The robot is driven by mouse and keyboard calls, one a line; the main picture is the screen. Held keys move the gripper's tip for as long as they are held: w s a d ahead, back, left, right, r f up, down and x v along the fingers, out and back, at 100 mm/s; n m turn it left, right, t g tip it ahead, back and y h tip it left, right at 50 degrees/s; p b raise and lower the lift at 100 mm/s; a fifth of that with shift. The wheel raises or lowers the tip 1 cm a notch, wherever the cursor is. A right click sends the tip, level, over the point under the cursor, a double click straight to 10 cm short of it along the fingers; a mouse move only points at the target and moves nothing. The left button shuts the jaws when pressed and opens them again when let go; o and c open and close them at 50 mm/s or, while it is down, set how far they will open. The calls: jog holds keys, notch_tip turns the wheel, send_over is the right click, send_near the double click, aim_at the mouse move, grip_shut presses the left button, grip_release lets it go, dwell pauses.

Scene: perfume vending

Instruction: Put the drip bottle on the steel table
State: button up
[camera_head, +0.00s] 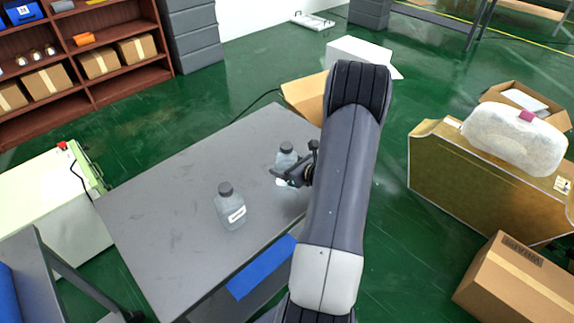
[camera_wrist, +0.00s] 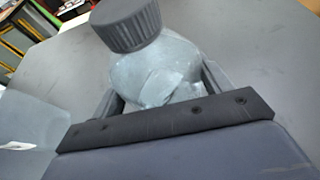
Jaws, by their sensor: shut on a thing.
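A clear bottle with a dark grey cap (camera_head: 286,154) is at the right part of the grey steel table (camera_head: 165,185). My gripper (camera_head: 284,179) is shut on this bottle. In the wrist view the bottle (camera_wrist: 158,75) sits between the two fingers, its ribbed cap toward the top of the picture. I cannot tell whether its base touches the table. A second, similar bottle (camera_head: 231,208) with a white label stands upright on the table, left of and nearer than the held one. Part of a clear bottle (camera_wrist: 35,120) shows at the wrist view's left edge. Which one is the drip bottle is unclear.
The table's left and back parts are bare. A blue panel (camera_head: 262,268) lies below its front edge. A white-green cabinet (camera_head: 45,200) stands at left, cardboard boxes (camera_head: 518,283) at right. An open carton (camera_head: 305,97) is behind the table.

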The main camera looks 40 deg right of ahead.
jog(key=shift+f, duration=0.15)
jog(key=o, duration=1.3)
jog(key=shift+r, duration=0.3)
jog(key=v, duration=1.2)
jog(key=shift+f, duration=0.15)
